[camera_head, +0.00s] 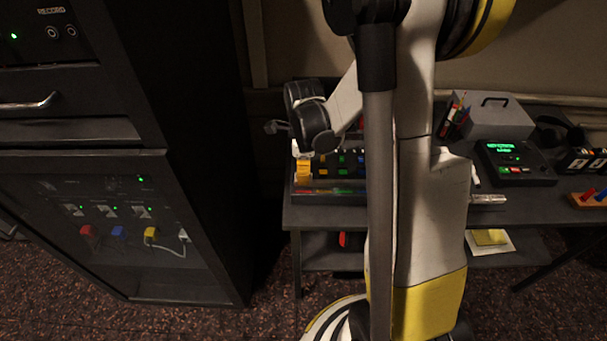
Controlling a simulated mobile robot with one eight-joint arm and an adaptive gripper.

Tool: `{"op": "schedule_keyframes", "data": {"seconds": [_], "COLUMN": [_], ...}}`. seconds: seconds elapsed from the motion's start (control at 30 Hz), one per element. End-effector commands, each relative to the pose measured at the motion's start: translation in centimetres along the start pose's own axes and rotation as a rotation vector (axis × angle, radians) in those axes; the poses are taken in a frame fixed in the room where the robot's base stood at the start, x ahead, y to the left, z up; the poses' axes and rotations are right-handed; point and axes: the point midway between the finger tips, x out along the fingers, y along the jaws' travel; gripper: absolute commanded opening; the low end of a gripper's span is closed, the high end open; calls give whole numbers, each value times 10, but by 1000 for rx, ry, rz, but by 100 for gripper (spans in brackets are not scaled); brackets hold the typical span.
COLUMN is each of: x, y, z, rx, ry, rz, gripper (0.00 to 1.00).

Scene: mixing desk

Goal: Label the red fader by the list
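My gripper (276,127) is at the end of my arm, above the left end of the desk, seen small and from the side. I cannot tell whether its fingers are open or shut. Below it is a dark panel (345,172) with small green, blue and yellow controls, partly hidden by my arm. I cannot make out a red fader on it.
A tall dark rack (120,130) stands left of the desk. On the desk's right are a grey box (487,118), a pen holder (455,117), a device with a green display (514,160) and headphones (562,135). My arm blocks the middle.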

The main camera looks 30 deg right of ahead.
Motion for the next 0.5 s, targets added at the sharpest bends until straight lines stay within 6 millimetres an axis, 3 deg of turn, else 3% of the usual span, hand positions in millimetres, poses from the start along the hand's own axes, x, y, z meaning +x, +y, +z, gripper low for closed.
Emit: {"op": "schedule_keyframes", "data": {"seconds": [0.5], "x": [3], "y": [0], "z": [0], "rx": [0], "ry": [0], "rz": [0], "gripper": [1]}}
